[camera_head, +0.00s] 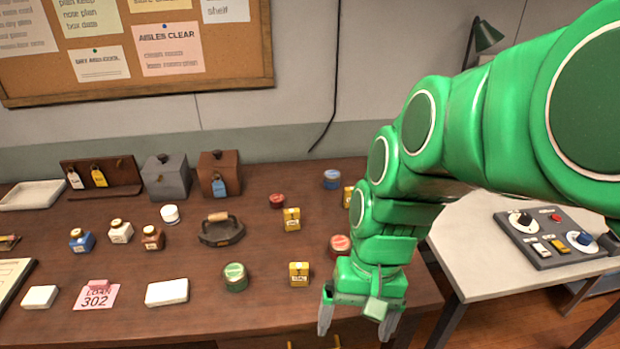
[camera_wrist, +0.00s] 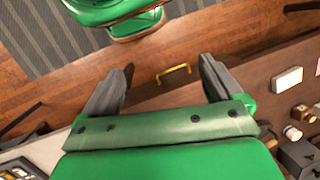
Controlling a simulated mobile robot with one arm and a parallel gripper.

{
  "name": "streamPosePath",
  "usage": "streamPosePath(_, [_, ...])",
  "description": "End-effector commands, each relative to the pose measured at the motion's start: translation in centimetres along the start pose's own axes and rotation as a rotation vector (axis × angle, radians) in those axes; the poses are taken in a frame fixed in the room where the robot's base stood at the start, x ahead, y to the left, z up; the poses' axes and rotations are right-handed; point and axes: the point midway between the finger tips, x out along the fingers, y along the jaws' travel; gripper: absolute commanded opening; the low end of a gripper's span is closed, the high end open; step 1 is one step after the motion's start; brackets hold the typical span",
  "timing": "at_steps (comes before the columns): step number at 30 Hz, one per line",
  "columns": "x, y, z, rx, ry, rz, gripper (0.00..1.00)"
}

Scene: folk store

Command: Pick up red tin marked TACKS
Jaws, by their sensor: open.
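Two round red-lidded tins stand on the brown table. One red tin (camera_head: 277,201) is small and further back. The other red tin (camera_head: 339,246) is nearer and partly hidden behind my arm. I cannot read TACKS on either. My gripper (camera_head: 357,326) hangs over the table's front right part, in front of the nearer red tin, apart from it. Its fingers are spread and empty. In the wrist view my gripper (camera_wrist: 167,72) points past the table edge towards the floor, and neither red tin shows there.
A black iron (camera_head: 220,230) with a wooden handle is left of centre. A white side table (camera_head: 470,240) with a control box (camera_head: 550,238) is right.

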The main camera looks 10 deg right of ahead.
Motion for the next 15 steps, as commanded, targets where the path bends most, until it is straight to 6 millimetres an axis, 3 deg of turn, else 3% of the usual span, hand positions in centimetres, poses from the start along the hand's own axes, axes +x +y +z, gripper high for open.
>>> streamPosePath(15, [0.7, -4.3, -8.7, 0.303, -0.128, -0.313, 0.93])
